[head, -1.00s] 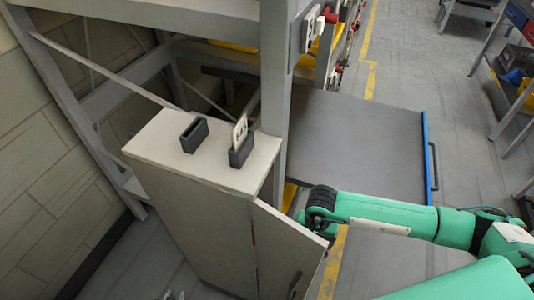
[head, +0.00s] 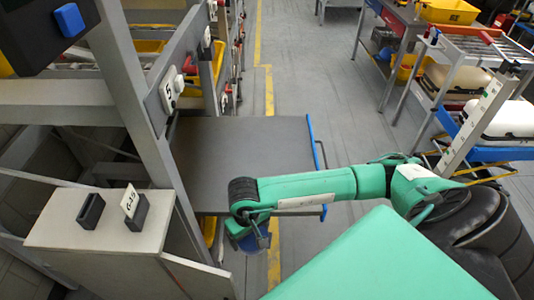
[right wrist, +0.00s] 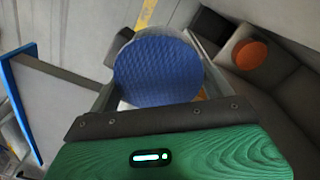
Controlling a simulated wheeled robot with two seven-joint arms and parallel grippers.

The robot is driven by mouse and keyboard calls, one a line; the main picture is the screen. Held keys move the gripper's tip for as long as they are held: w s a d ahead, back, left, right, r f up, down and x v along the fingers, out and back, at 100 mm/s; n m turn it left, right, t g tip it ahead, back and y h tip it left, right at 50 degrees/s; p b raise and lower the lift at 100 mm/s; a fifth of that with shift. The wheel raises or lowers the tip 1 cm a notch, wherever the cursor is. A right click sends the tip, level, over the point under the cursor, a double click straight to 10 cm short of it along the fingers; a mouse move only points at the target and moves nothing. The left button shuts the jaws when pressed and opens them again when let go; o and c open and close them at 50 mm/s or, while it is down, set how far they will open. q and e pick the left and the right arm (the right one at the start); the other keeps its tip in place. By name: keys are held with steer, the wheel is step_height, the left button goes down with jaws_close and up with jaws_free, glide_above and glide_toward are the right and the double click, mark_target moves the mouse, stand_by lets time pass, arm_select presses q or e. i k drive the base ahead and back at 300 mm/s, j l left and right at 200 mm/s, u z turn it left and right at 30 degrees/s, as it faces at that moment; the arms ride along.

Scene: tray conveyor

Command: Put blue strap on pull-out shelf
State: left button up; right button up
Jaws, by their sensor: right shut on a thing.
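The blue strap (right wrist: 158,78) shows in the right wrist view as a rounded, textured blue bundle between the fingers of my right gripper (right wrist: 160,52). My right gripper is shut on it. In the head view a small part of the blue strap (head: 253,243) shows below the end of my green right arm. The pull-out shelf (head: 240,150) is a flat grey board with a blue front edge and handle. It extends from the rack, and its visible top looks empty. The strap is in front of the shelf's near side, off its surface. My left gripper is not in view.
A beige cabinet (head: 95,228) with two dark holders and an open door stands at the left, near the shelf. A grey rack post (head: 135,90) rises beside it. A table (head: 408,35) and cart with bins stand at the right. A grey aisle floor lies between.

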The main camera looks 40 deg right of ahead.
mark_target(278, 172)
steer(key=l+u, duration=0.25)
steer(key=l, duration=0.25)
steer(key=l+u, duration=0.2)
steer(key=l, duration=0.25)
steer(key=k+l+u, duration=0.25)
steer(key=l, duration=0.2)
steer(key=l+u, duration=0.25)
steer(key=l, duration=0.2)
steer(key=k+l+u, duration=0.25)
steer(key=l, duration=0.2)
steer(key=i, duration=0.05)
